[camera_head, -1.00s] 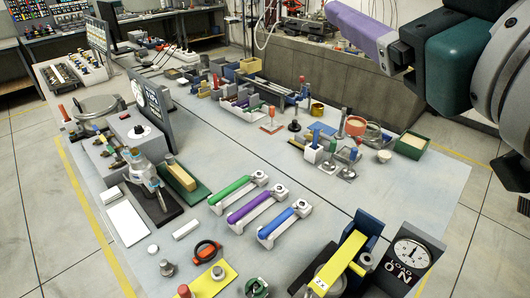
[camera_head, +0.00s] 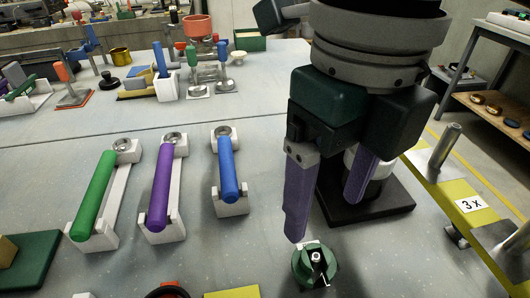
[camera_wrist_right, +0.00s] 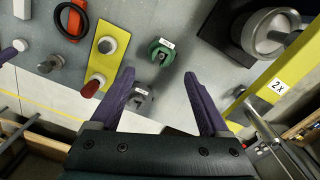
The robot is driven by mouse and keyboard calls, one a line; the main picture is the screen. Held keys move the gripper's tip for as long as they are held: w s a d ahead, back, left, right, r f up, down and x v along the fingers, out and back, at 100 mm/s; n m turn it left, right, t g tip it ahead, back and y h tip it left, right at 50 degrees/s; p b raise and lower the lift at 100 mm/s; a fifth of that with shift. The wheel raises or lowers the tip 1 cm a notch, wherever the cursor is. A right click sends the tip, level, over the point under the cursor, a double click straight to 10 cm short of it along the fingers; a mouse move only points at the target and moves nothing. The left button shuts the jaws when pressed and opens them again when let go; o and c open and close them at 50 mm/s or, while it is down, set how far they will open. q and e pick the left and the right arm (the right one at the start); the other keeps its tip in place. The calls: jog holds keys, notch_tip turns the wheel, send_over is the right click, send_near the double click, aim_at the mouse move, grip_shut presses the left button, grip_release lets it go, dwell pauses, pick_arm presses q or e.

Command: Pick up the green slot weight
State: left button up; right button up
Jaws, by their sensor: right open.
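The green slot weight (camera_head: 315,266) sits on the grey table at the bottom of the head view, a round green piece with a slot and a small pale tag. In the right wrist view it shows (camera_wrist_right: 161,52) just beyond the fingertips, roughly between their lines. My right gripper (camera_head: 325,220) points down above and just behind the weight in the head view. Its purple fingers are spread and hold nothing. It also shows open in the right wrist view (camera_wrist_right: 159,74). My left gripper is in neither view.
A grey weight (camera_wrist_right: 141,98) lies near the left finger. A yellow plate (camera_wrist_right: 107,46) with a red knob is left of the green weight. A black-based instrument (camera_head: 368,208) stands behind my gripper. Green, purple and blue tubes in white holders (camera_head: 98,195) stand to the left.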

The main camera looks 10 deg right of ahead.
aim_at(315, 255)
jog(key=f, duration=0.3)
jog(key=shift+d+f, duration=0.3)
jog(key=shift+f, duration=0.05)
jog(key=f, duration=0.5)
jog(key=shift+a+f, duration=0.2)
jog(key=shift+f, duration=0.15)
grip_shut()
